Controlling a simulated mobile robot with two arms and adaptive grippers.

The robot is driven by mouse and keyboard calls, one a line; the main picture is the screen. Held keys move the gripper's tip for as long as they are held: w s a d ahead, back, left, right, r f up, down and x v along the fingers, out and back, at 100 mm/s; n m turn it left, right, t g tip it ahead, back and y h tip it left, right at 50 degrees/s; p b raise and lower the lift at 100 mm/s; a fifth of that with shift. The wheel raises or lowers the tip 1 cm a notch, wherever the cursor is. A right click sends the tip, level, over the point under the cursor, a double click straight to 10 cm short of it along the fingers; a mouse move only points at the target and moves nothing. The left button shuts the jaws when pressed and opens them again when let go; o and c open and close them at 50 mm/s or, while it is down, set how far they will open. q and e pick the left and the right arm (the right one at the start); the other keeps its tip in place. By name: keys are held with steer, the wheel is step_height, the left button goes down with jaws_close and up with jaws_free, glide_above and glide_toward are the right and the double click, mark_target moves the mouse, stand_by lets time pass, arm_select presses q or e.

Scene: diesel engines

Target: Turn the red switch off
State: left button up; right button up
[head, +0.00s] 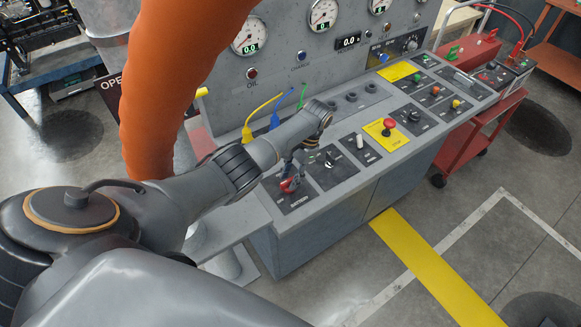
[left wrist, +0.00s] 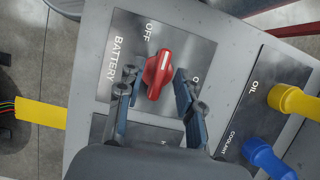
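The red switch (left wrist: 158,74) is a rotary knob on a dark plate marked BATTERY (left wrist: 128,25) in the left wrist view. OFF is printed above the knob, and a second label at its right is partly hidden by a finger. The knob's white line points up, slightly right in that view. In the head view the red switch (head: 289,185) is at the near left corner of the console. My left gripper (left wrist: 155,88) is open, with one finger on each side of the knob. My right gripper is out of view.
The grey console (head: 275,90) carries gauges, several other knobs and a red button (head: 389,124) on a yellow plate. Yellow (head: 259,112) and blue (head: 274,120) plugs stand close behind my left gripper. A red cart (head: 475,135) stands at the right. Floor in front is clear.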

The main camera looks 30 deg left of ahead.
arm_select(q)
steer(key=v, duration=1.2)
steer(key=shift+d+f, duration=0.1)
steer(key=shift+f, duration=0.05)
